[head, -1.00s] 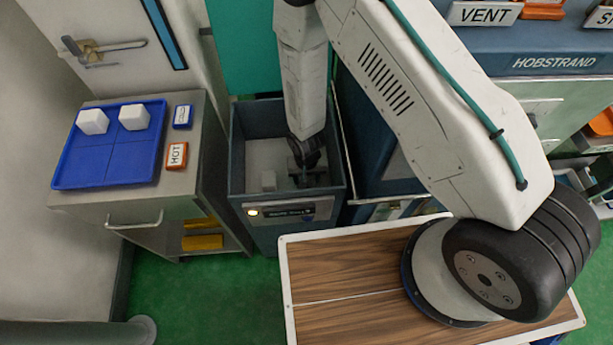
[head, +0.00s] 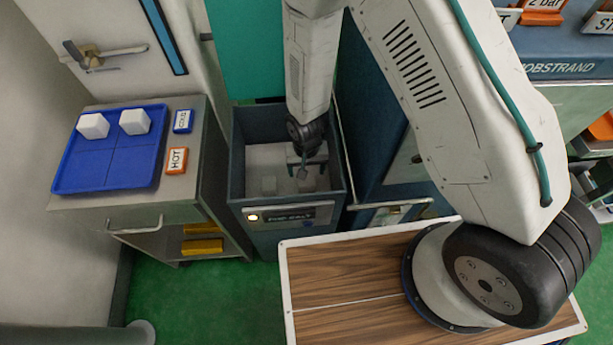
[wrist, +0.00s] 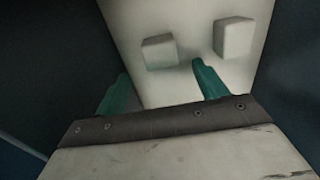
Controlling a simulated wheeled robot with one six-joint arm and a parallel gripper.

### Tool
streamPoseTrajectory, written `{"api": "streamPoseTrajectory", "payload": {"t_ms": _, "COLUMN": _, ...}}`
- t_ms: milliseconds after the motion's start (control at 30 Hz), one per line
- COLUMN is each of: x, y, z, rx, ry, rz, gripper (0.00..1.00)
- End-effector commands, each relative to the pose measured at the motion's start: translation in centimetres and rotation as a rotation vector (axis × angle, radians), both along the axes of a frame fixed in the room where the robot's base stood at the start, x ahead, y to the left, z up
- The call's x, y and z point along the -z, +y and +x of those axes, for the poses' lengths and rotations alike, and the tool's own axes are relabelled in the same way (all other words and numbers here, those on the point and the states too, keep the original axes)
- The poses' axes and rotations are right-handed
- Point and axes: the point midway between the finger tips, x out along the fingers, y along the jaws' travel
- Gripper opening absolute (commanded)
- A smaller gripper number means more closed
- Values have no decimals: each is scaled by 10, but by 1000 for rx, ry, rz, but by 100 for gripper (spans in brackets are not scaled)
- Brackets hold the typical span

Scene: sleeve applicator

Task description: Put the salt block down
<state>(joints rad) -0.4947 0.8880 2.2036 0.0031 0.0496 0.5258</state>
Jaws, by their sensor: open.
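My gripper (head: 307,168) hangs inside the dark blue-grey bin (head: 237,165) and is open and empty. Its two teal fingers stand apart in the wrist view (wrist: 163,78). Two white salt blocks lie apart on the bin's pale floor. One block (wrist: 158,52) shows just past the gap between the fingers; the other block (wrist: 233,38) is to its right, beyond the right finger.
A blue tray (head: 104,184) with two white blocks (head: 92,125) (head: 134,121) sits on a metal cabinet at left, beside the HOT (head: 176,160) and COLD (head: 183,121) signs. A bin-front light (head: 252,217) glows. Bin walls stand close around my gripper. A wood-topped surface (head: 330,270) is in front.

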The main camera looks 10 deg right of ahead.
Motion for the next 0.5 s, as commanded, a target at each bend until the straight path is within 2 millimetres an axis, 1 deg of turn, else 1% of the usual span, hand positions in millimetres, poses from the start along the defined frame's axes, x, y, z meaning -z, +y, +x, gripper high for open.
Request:
{"api": "streamPoseTrajectory", "payload": {"t_ms": 33, "x": -10, "y": 0, "z": 1, "rx": 0, "ry": -3, "rz": 2, "gripper": 72}}
{"api": "streamPoseTrajectory", "payload": {"t_ms": 200, "x": -30, "y": 0, "z": 0, "rx": 0, "ry": -2, "rz": 1, "gripper": 72}}
{"api": "streamPoseTrajectory", "payload": {"t_ms": 333, "x": -37, "y": 0, "z": 0, "rx": 0, "ry": 0, "rz": 0, "gripper": 72}}
{"api": "streamPoseTrajectory", "payload": {"t_ms": 500, "x": -38, "y": 0, "z": -1, "rx": 0, "ry": 1, "rz": -1, "gripper": 72}}
